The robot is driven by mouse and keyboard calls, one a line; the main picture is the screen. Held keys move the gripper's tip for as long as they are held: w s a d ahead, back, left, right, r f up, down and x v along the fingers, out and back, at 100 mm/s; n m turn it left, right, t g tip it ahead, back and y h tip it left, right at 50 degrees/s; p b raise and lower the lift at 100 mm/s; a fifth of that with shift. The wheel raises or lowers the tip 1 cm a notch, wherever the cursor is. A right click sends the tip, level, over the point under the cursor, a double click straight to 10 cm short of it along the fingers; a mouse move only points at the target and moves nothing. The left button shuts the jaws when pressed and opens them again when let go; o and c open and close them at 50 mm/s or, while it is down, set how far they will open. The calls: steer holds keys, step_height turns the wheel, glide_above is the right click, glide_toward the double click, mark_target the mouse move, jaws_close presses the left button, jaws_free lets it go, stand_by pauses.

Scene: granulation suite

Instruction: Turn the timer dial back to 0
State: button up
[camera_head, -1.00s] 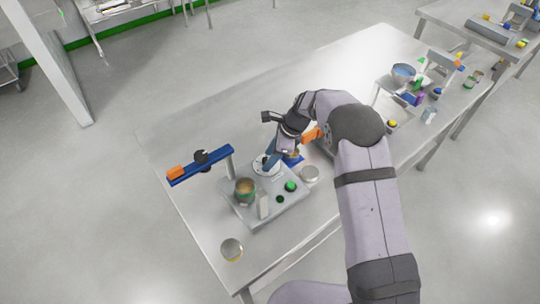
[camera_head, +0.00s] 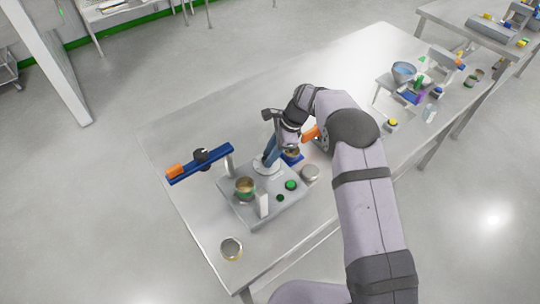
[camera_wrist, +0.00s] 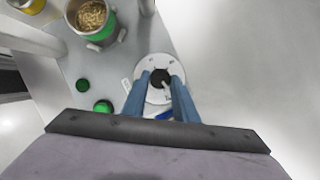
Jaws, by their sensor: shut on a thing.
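The timer dial is a white round disc (camera_wrist: 154,98) with a dark knob (camera_wrist: 160,77) at its middle, on the grey base unit. In the wrist view my gripper (camera_wrist: 160,84) has its blue fingers on either side of the dark knob, shut on it. In the head view the dial disc (camera_head: 266,167) shows under my gripper (camera_head: 268,160), which points down onto it; the knob is hidden there. A small pointer mark shows on the knob, but the scale figures are too small to read.
A green-banded pot of granules (camera_head: 245,188) stands on the base unit (camera_head: 240,215) near the dial, beside a pale upright block (camera_head: 263,205). Two green buttons (camera_head: 291,185) are in front. A blue bar (camera_head: 201,163) on a post rises at the left.

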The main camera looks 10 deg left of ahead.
steer(key=n, duration=0.1)
steer(key=n+g, duration=0.1)
steer(key=shift+w+n+b, duration=0.2)
steer(key=shift+n+b, duration=0.1)
steer(key=shift+b, duration=0.05)
steer(key=shift+a+n+g+h+b, duration=0.1)
steer(key=shift+n+g+h+b, duration=0.25)
steer(key=shift+n, duration=0.85)
steer(key=shift+w+a+r+n+g+h, duration=0.1)
steer(key=shift+n+g+h, duration=0.15)
steer(key=shift+n, duration=0.55)
steer(key=o, duration=1.1)
steer(key=shift+c, duration=0.2)
steer(key=shift+r+b, duration=0.1)
steer(key=shift+b, duration=0.2)
step_height(320, 180, up, 10)
steer(key=p, duration=0.6)
